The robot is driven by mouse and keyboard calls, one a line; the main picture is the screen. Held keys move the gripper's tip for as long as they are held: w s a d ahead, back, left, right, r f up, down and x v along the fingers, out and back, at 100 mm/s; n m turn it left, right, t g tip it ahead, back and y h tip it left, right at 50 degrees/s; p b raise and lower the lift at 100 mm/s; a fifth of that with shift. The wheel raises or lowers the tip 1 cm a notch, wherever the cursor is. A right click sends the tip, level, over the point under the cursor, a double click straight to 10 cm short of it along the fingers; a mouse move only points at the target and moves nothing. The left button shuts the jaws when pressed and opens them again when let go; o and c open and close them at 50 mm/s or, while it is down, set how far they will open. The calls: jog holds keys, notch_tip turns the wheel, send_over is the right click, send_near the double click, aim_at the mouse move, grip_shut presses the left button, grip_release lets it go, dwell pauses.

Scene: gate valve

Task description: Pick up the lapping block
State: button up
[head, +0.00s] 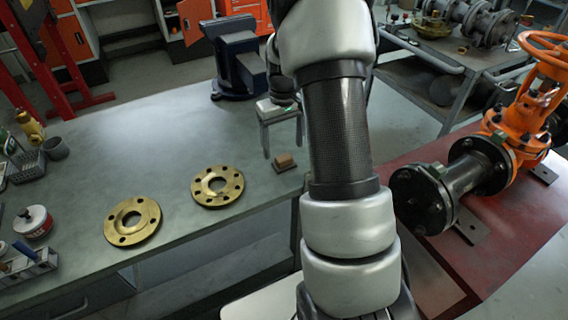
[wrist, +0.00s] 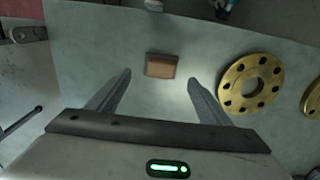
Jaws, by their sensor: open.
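The lapping block is a small brown block (head: 284,162) lying on the grey workbench near its right edge, beside the brass flanges. It also shows in the wrist view (wrist: 161,66), just beyond and roughly between my fingertips. My gripper (head: 283,138) points down above the bench, close to the block and a little behind it in the head view. In the wrist view my gripper (wrist: 160,82) has its two fingers wide apart with nothing between them. I cannot tell how high the fingertips are above the bench.
A brass flange (wrist: 251,83) lies to the right of the block in the wrist view; a second brass flange (head: 132,220) lies farther left in the head view. A dark vise (head: 236,60) stands behind my gripper. An orange gate valve (head: 535,95) sits on the red-topped table at right.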

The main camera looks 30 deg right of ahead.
aim_at(284, 157)
jog(key=f, duration=0.5)
jog(key=shift+s+f+b, duration=0.2)
jog(key=shift+s+b, duration=0.1)
jog(key=shift+b, duration=0.1)
jog(key=shift+r, duration=0.1)
jog(key=c, duration=1.5)
notch_tip(284, 157, up, 10)
jog(key=shift+p, duration=0.75)
